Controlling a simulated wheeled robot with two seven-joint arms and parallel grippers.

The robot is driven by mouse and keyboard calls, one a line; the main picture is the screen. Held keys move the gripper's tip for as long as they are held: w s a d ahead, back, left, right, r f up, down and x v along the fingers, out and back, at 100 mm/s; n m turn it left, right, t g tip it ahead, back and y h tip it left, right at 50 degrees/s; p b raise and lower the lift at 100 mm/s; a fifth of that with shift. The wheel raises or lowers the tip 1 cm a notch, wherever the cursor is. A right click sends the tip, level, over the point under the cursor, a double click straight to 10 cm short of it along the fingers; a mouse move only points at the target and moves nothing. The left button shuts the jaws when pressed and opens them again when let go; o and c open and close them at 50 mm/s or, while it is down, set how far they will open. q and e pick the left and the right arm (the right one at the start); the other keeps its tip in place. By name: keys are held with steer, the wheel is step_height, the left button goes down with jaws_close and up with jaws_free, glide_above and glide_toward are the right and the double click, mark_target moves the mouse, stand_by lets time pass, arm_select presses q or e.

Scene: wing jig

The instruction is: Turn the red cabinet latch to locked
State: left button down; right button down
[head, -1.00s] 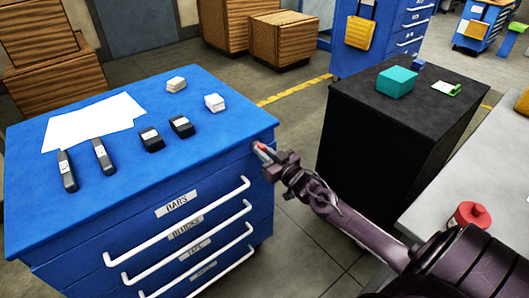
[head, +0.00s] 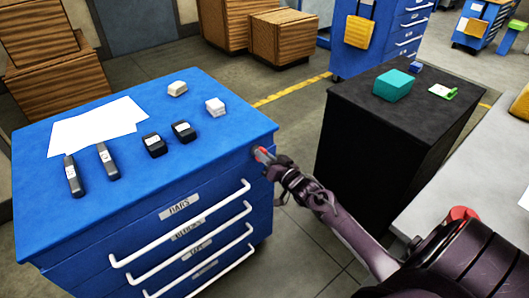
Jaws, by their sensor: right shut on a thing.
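The blue cabinet (head: 215,182) stands at the left, with several labelled drawers and white bar handles. The red latch (head: 264,154) is at the cabinet's upper right front corner, and only a small part of it shows. My right gripper (head: 269,160) is at that corner, shut on the red latch. Its fingers hide most of the latch, so its exact angle is hard to tell. My left gripper is not in view.
On the cabinet top lie white sheets (head: 95,127), dark bars (head: 107,161), black blocks (head: 155,145) and white blocks (head: 215,106). A black cabinet (head: 350,140) with a teal box (head: 393,85) stands to the right. A grey bench (head: 450,170) is at the far right.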

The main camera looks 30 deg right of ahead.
steer(key=m+p, duration=0.5)
steer(key=m, duration=0.7)
steer(key=shift+d+f, duration=0.1)
steer(key=shift+m, duration=0.3)
stand_by(0.3)
steer(key=c, duration=1.4)
jaws_free()
steer(key=shift+f, duration=0.1)
steer(key=s, duration=0.7)
steer(key=shift+s+d, duration=0.3)
steer(key=shift+s, duration=0.05)
